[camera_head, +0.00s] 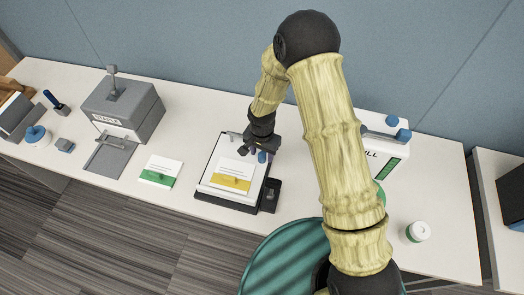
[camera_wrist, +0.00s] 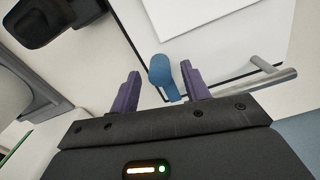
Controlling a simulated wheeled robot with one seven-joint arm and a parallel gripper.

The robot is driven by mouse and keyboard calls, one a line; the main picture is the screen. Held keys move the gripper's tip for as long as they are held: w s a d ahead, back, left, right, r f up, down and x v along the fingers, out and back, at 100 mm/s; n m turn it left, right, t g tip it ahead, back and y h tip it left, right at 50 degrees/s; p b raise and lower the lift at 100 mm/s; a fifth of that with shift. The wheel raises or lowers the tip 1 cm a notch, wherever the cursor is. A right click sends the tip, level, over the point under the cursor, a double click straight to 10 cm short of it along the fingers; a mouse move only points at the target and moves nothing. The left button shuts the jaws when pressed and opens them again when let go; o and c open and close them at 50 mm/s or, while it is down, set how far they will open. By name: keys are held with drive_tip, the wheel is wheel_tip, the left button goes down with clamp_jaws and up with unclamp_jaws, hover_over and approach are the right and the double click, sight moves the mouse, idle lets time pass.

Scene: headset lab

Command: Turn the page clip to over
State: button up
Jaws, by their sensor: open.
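A board with a dark edge (camera_head: 206,186) lies on the table and holds a white sheet with a yellow band (camera_head: 232,182). At its upper edge is a blue knob (camera_head: 262,157), which I take to be part of the page clip; it also shows in the wrist view (camera_wrist: 161,72). A grey metal bar (camera_wrist: 265,78) lies right of the knob in the wrist view. My gripper (camera_head: 255,153) is over the board's upper edge. In the wrist view its purple fingers (camera_wrist: 159,78) are open, one on each side of the blue knob. I cannot tell whether they touch it.
A dark block (camera_head: 271,194) stands at the board's right side. A green-banded card (camera_head: 160,172) and a grey stapling machine (camera_head: 126,108) are to the left.

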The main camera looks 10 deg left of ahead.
drive_tip(key=c, duration=1)
